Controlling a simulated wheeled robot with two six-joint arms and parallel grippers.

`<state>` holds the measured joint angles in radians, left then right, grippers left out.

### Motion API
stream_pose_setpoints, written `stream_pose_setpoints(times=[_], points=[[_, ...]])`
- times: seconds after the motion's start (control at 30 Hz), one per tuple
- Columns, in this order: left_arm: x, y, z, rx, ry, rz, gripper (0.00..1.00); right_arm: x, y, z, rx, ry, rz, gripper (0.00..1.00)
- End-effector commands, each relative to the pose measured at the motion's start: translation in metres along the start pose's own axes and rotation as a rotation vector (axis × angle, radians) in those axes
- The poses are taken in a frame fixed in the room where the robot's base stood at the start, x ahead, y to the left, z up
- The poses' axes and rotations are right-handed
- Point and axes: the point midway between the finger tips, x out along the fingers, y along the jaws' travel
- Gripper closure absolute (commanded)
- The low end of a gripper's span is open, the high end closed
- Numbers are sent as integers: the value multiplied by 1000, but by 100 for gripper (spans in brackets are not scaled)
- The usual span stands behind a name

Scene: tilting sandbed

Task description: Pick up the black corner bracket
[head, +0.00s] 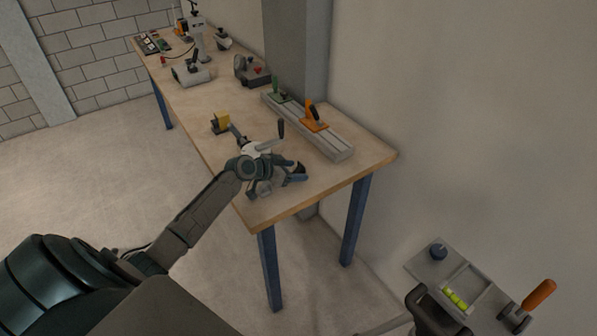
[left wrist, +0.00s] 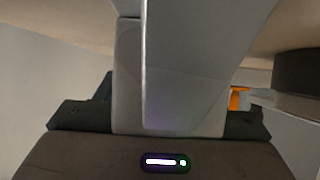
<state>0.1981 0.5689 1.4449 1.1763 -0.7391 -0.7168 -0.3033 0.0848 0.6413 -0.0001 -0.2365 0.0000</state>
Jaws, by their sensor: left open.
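My left gripper (head: 280,180) is open over the near end of the wooden workbench (head: 345,168). A small dark shape (head: 299,168) shows at its fingers; I cannot tell whether it is the black corner bracket or part of the gripper. I cannot make out the bracket for certain in either view. In the left wrist view a large pale grey shape (left wrist: 170,80) fills the middle, very close to the camera, and hides what lies beyond. My right gripper is not in view.
A small yellow block on a dark base (head: 220,122) stands on the bench's left edge. A grey rail (head: 335,146) with an orange clamp (head: 315,116) lies along the wall side. Further devices stand at the far end. A grey tray (head: 418,262) is at the lower right.

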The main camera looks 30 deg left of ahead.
Motion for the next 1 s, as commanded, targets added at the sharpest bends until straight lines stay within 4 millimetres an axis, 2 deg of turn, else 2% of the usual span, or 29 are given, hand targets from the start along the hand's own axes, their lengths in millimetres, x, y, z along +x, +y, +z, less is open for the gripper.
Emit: stream_pose_setpoints(times=[0.07, 0.3, 0.6, 0.77, 0.93, 1.0], points=[[0, 0, 0, 0, 0, 0, 42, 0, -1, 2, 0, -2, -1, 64], [0, 0, 0, 0, 0, 0, 88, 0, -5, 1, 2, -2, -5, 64], [-1, 0, -1, 0, 0, 0, 88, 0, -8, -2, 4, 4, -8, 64], [-5, 0, -9, 3, 1, 0, 88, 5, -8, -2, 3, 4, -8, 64], [-18, 0, -32, 7, 2, -1, 88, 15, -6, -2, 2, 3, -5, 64], [-32, -6, -20, 6, -6, -3, 88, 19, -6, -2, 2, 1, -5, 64]])
